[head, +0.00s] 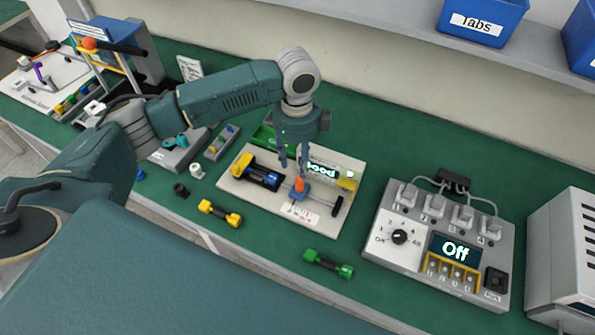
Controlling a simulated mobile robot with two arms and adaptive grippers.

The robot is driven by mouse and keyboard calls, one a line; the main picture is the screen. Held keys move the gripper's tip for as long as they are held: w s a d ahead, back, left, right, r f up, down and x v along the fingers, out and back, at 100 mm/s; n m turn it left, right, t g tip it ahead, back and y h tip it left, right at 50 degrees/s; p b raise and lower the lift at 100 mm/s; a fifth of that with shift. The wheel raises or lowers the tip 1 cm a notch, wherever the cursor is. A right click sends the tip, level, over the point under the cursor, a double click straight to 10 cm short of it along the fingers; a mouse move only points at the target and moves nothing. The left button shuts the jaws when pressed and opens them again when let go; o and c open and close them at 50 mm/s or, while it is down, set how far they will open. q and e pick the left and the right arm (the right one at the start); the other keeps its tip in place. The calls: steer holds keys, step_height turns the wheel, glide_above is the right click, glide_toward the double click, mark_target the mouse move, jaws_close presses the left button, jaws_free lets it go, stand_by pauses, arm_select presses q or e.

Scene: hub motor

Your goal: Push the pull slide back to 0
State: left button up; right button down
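The pull slide appears to be the blue block with an orange top (299,186) on a white scale strip (298,214) of the cream test board (250,188). A rod with a black crossbar handle (337,206) sticks out to its right. The slide's reading is too small to make out. My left gripper (293,165) points down just above and behind the orange top, its two thin fingers apart with nothing seen between them. Whether a finger touches the block cannot be told. My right gripper is out of view.
A display (322,171) and a yellow-and-black part (257,170) share the board. Yellow (220,213) and green (328,263) dumbbell-shaped parts lie in front. Green mat is free between board and box.

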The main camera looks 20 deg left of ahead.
mark_target(297, 178)
arm_select(q)
step_height(297, 178, up, 4)
steer(key=shift+f, duration=0.1)
stand_by(0.6)
